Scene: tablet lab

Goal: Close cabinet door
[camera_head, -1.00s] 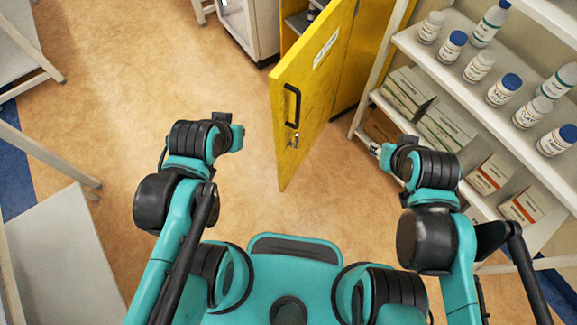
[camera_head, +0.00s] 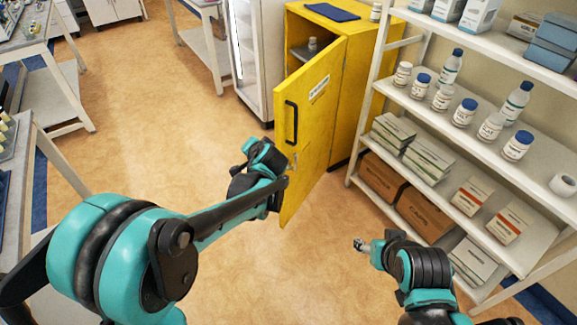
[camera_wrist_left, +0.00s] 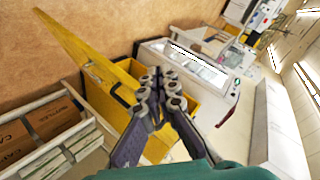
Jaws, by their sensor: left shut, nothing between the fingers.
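The yellow cabinet (camera_head: 358,75) stands with its door (camera_head: 312,125) wide open, swung out towards me. The door has a black bar handle (camera_head: 291,122) and a white label. A small bottle shows on the shelf inside. In the left wrist view, the door (camera_wrist_left: 82,48) is at the upper left and the cabinet (camera_wrist_left: 188,108) lies behind my fingers. My left gripper (camera_wrist_left: 161,84) is shut and empty. In the head view its wrist is beside the door's outer face, with the fingers mostly hidden; I cannot tell whether it touches. My right gripper (camera_head: 361,245) is low, apart from the door.
A white shelf rack (camera_head: 455,128) with bottles and boxes stands right of the cabinet. A white glass-fronted unit (camera_head: 250,50) stands left of it. A dark blue folder (camera_head: 332,12) lies on top of the cabinet. The floor (camera_head: 150,120) left of the door is clear.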

